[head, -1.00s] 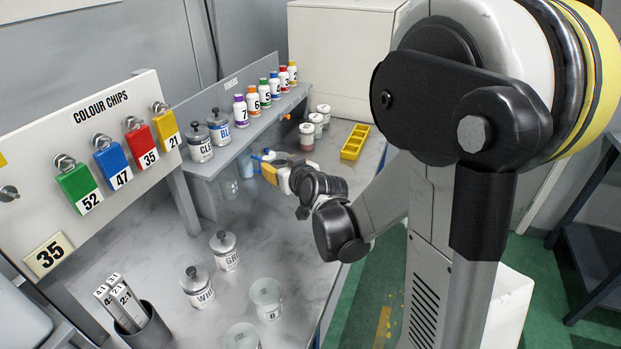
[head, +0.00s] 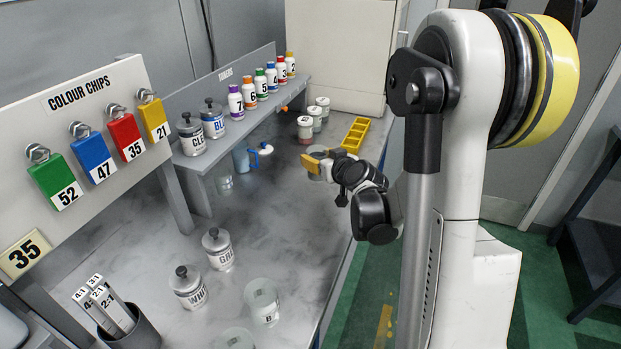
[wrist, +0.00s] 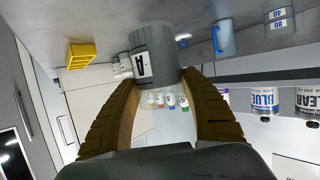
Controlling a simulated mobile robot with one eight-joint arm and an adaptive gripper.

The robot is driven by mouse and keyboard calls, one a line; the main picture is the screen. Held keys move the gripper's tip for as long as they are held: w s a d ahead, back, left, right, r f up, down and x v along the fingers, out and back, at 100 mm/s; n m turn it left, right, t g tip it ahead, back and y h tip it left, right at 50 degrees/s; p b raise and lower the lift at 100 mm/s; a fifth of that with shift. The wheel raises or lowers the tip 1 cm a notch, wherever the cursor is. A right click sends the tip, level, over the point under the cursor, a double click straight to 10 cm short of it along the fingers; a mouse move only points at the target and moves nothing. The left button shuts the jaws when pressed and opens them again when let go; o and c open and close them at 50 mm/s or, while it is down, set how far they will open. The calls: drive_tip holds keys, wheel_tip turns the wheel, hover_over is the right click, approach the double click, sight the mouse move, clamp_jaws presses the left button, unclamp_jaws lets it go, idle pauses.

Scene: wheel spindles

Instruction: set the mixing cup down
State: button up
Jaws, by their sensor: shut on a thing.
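The mixing cup (wrist: 154,58) is a grey see-through cup with a white label bearing a dark letter. In the wrist view it stands between the two brown-yellow fingers of my gripper (wrist: 160,88), which are shut on it. In the head view my gripper (head: 317,163) is over the right part of the bench, in front of the yellow tray, and its yellow finger and wrist hide much of the cup. I cannot tell whether the cup's base touches the bench top (head: 270,215).
A yellow compartment tray (head: 355,138) and several small lidded pots (head: 305,128) stand just behind. A blue jug (head: 242,160) and a clear cup (head: 225,183) are to the left, by the toner shelf (head: 240,128). Jars and clear cups (head: 262,300) stand in front. The bench middle is bare.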

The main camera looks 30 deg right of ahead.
drive_tip(key=shift+w+a+f+b, duration=0.2)
drive_tip(key=shift+w+a+f, duration=0.15)
drive_tip(key=shift+w, duration=0.2)
drive_tip(key=shift+w+a+f+b, duration=0.15)
drive_tip(key=shift+w+a+f, duration=0.05)
drive_tip(key=shift+w+f, duration=0.3)
wheel_tip(320, 180, down, 4)
drive_tip(key=shift+r+b, duration=0.1)
drive_tip(key=shift+b, duration=1)
drive_tip(key=shift+r, duration=0.1)
drive_tip(key=o, duration=1.3)
